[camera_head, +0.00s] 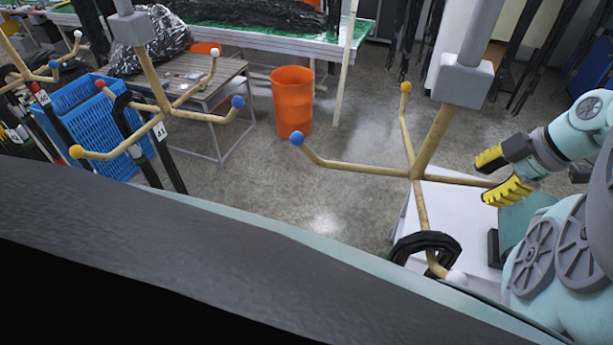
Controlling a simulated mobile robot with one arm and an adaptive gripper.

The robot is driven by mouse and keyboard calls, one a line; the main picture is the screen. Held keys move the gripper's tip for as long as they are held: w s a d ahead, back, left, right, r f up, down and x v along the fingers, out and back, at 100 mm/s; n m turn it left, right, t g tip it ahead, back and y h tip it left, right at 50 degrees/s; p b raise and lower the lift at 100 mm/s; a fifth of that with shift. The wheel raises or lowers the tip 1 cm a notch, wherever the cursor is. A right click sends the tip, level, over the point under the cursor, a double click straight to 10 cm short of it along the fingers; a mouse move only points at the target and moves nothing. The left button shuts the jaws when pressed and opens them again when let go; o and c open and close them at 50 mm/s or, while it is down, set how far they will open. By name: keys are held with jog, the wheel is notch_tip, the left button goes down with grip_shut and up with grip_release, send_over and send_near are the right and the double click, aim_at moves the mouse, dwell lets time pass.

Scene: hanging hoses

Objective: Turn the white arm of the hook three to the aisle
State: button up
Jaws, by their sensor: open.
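The hook nearest me (416,174) hangs from a grey block on a post at right; no number on it is readable. Its white-tipped arm (456,277) points toward me and down, with a black hose loop (425,243) over it. Its blue-tipped arm (297,138) points left and its yellow-tipped arm (405,88) points away. A fourth arm (460,179) points right, and its end is hidden at my gripper. My gripper (493,175) has yellow fingers, apart, around or beside that arm's end; I cannot tell whether they touch it.
A second hook (158,108) with blue, white, yellow and red tips hangs at left, with a black hose on it; another hook (38,76) is at the left edge. A blue crate (85,120), a wooden table (190,80) and an orange bin (292,100) stand behind. The floor between is clear.

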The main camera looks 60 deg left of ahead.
jog(key=shift+o, duration=0.3)
jog(key=shift+a, duration=0.1)
grip_shut()
dwell(0.5)
